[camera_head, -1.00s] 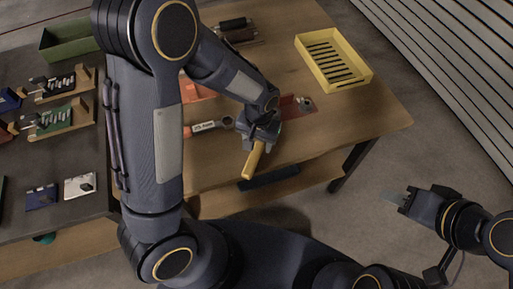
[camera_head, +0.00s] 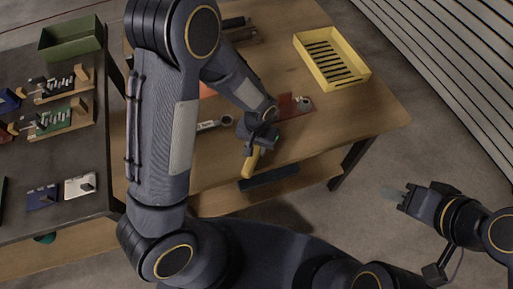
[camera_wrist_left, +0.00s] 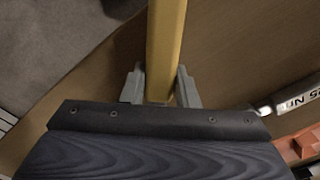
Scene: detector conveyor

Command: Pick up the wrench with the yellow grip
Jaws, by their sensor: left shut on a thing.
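The yellow grip of the wrench (camera_head: 251,164) shows below my left gripper (camera_head: 257,140) in the head view. In the left wrist view the yellow grip (camera_wrist_left: 165,45) runs up the picture from between the two grey fingers of my left gripper (camera_wrist_left: 160,88), which are shut on it. The wrench's head is hidden behind the gripper. I cannot tell how far the wrench is from the tabletop. My right gripper (camera_head: 401,198) is at the right, away from the table, over the floor; its jaw gap is too unclear to read.
The wooden table (camera_head: 372,110) bears a yellow slotted tray (camera_head: 364,76) at the back right. A grey labelled tool (camera_head: 208,126) lies left of my gripper, near a red plate (camera_head: 292,108). A dark bench (camera_head: 70,150) with several small parts and a green bin (camera_head: 72,40) stands at the left.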

